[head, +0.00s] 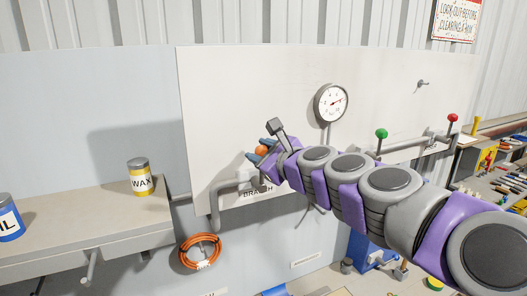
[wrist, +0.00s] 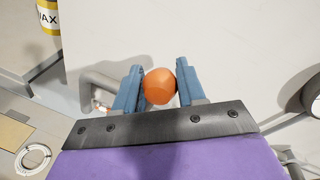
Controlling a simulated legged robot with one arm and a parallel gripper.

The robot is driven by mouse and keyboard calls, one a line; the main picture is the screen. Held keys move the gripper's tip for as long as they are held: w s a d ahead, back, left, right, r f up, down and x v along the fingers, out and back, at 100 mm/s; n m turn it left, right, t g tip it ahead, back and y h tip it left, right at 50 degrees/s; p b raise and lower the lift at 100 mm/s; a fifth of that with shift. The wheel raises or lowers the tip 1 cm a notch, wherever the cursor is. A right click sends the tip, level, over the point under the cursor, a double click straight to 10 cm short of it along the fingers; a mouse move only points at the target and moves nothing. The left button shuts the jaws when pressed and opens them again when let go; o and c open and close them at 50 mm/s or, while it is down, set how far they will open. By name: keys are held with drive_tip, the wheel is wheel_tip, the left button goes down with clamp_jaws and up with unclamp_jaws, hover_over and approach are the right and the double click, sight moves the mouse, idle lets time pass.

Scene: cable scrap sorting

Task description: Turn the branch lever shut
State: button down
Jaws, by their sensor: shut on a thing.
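The branch lever's orange knob (head: 261,150) is above the BRANCH label (head: 258,194) on the white panel (head: 230,90). My gripper (head: 262,152) is at the knob, with its blue fingers on either side of it. In the wrist view the orange knob (wrist: 160,86) sits between the two blue fingertips (wrist: 158,86), and my gripper is shut on it. The grey branch pipe (head: 228,186) runs below the knob and bends down at the left. The lever's stem and the valve body are mostly hidden behind my gripper, so the lever's angle cannot be told.
A round gauge (head: 331,103) is on the panel, right of my gripper. A green-knobbed lever (head: 381,135) and a red-knobbed lever (head: 453,118) stand further right. A shelf (head: 100,207) at left holds a WAX can (head: 141,180). An orange cable coil (head: 200,251) hangs below.

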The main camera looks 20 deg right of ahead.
drive_tip(key=shift+f, duration=0.1)
drive_tip(key=c, duration=0.7)
unclamp_jaws()
drive_tip(key=shift+a, duration=0.2)
drive_tip(key=shift+s+d, duration=0.25)
drive_tip(key=shift+s, duration=0.35)
drive_tip(key=b+v, duration=0.2)
drive_tip(key=v, duration=1.4)
drive_tip(key=shift+s, duration=0.1)
